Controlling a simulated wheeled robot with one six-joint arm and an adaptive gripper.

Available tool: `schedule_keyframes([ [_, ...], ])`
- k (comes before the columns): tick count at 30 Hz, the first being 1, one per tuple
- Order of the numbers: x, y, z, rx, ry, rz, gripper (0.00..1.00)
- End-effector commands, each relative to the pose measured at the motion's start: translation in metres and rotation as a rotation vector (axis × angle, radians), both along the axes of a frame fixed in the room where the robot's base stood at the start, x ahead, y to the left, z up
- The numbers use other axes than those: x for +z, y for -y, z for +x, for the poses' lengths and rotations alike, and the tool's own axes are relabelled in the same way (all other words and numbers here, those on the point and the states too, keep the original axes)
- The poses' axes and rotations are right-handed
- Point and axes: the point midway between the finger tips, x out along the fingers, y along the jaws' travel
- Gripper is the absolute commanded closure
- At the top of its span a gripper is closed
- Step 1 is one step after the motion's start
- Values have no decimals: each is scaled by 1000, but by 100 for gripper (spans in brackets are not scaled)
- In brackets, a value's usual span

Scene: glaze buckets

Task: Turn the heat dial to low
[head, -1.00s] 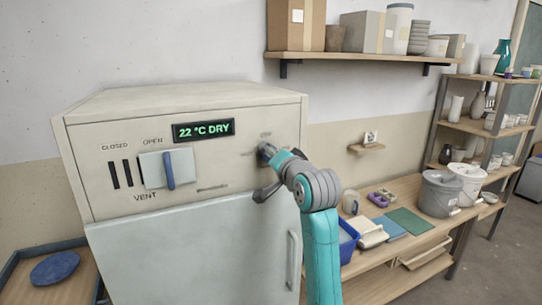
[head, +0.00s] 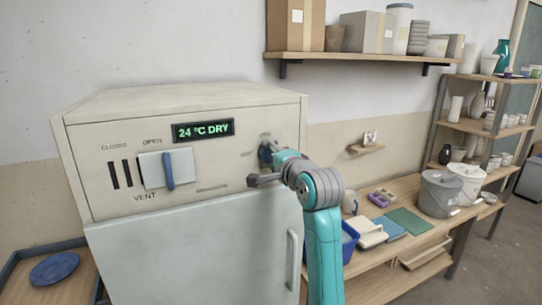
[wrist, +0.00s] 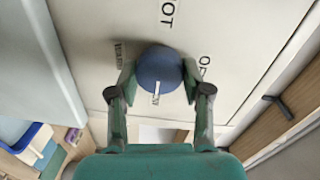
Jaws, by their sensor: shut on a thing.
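The heat dial (wrist: 158,64) is a round dark blue knob on the kiln's front panel. Its white pointer line points toward the bottom of the wrist view, toward my palm. My gripper (wrist: 158,82) is shut on the dial, one finger on each side. The label HOT (wrist: 168,10) shows above the dial in the wrist view, OFF (wrist: 204,66) to its right, and a small blurred label (wrist: 118,53) to its left. In the head view my gripper (head: 271,153) largely hides the dial. The display (head: 203,130) reads 24 °C DRY.
A vent slider with a blue handle (head: 168,169) is on the panel's left. The kiln door (head: 195,245) below is shut. A worktable (head: 405,190) with buckets, a blue bin and mats stands at right, below a wall shelf (head: 360,57).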

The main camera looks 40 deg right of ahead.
Motion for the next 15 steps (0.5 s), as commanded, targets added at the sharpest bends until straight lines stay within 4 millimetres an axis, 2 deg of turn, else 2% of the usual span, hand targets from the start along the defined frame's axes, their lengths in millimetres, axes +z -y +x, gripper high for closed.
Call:
schedule_keyframes([
  [9,0,0,0,0,0,1,86],
  [10,0,0,0,0,0,1,46],
  [12,0,0,0,0,0,0,29],
  [13,0,0,0,0,0,0,26],
  [15,0,0,0,0,0,0,26],
])
